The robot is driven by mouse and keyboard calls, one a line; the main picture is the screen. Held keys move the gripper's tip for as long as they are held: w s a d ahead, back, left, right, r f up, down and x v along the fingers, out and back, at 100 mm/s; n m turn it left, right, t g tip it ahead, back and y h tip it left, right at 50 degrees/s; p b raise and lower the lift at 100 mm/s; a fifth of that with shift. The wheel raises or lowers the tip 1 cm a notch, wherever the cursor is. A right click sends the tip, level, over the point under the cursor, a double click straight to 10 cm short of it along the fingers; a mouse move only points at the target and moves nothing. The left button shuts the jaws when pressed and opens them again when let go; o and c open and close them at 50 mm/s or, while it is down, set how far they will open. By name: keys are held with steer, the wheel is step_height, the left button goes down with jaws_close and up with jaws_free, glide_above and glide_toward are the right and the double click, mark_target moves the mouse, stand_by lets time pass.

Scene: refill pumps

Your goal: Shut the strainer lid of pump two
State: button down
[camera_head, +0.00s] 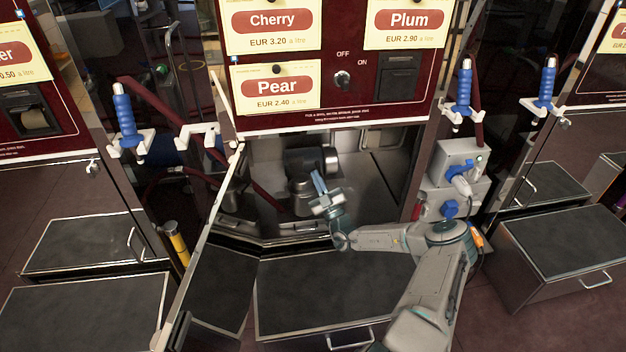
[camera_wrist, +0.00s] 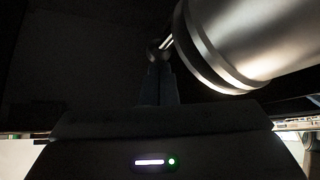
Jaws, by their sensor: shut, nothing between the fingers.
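A dark pump body (camera_head: 308,160) lies inside the open lower compartment of the middle cabinet. A short cylindrical housing stands below it (camera_head: 300,187). I cannot tell in the head view whether its lid is open. My gripper (camera_head: 318,180) reaches into the compartment just right of this housing, with its fingers shut and empty. In the wrist view the shut fingers (camera_wrist: 160,55) point up beside a shiny metal cylinder (camera_wrist: 250,40) with a stepped rim. A small bright pin or rod shows between the fingertips and the cylinder; contact is unclear. No pump number is readable.
The compartment's open door (camera_head: 200,250) stands at the left. Dark-topped drawers (camera_head: 310,290) sit in front and below. Blue-handled nozzles (camera_head: 125,120) hang on both sides.

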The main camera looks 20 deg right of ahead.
steer(key=shift+d+f+b, duration=0.3)
steer(key=shift+f, duration=0.35)
steer(key=shift+s+f, duration=0.1)
